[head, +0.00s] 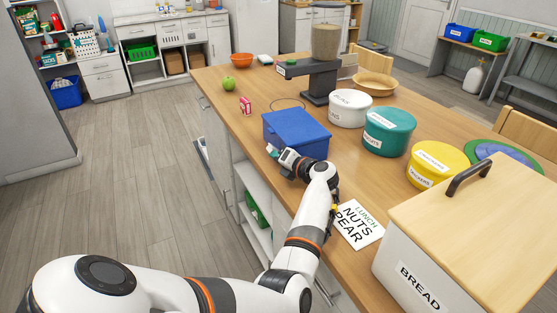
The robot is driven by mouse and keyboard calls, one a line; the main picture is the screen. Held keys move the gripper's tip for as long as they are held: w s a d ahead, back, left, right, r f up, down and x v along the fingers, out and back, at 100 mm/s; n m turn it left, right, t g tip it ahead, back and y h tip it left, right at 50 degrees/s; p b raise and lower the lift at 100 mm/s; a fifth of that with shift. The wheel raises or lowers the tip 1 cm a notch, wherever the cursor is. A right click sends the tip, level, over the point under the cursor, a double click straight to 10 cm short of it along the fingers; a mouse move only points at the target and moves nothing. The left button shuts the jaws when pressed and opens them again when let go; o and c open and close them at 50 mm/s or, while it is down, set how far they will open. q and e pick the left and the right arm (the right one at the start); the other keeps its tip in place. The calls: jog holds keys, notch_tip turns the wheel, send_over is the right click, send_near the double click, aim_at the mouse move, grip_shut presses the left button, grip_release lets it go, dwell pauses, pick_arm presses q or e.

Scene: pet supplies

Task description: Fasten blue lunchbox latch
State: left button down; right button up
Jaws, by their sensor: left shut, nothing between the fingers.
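The blue lunchbox (297,125) sits on the wooden island, near its left edge, with its lid down. My left gripper (273,151) is at the lunchbox's near side, by its lower front left corner. Its fingers are shut with nothing between them. I cannot tell whether they touch the box. The latch cannot be made out; the gripper and wrist cover part of the near face. My right gripper is not in view.
A white canister (350,108), a teal canister (387,132) and a yellow canister (436,165) stand right of the lunchbox. A lunch note (358,224) and a large bread bin (425,270) are nearer.

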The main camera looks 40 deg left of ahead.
pick_arm(q)
jog(key=shift+w+d+r+m, duration=0.1)
jog(key=shift+w+r+m, duration=0.1)
jog(key=shift+m, duration=0.4)
jog(key=m, duration=0.1)
jog(key=m+y, duration=0.1)
jog(key=m, duration=0.1)
jog(key=shift+r+g+y, duration=0.25)
jog(key=shift+g+y, duration=0.05)
jog(key=shift+g, duration=0.1)
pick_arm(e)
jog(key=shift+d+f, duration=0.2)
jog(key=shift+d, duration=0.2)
pick_arm(q)
jog(key=shift+d, duration=0.15)
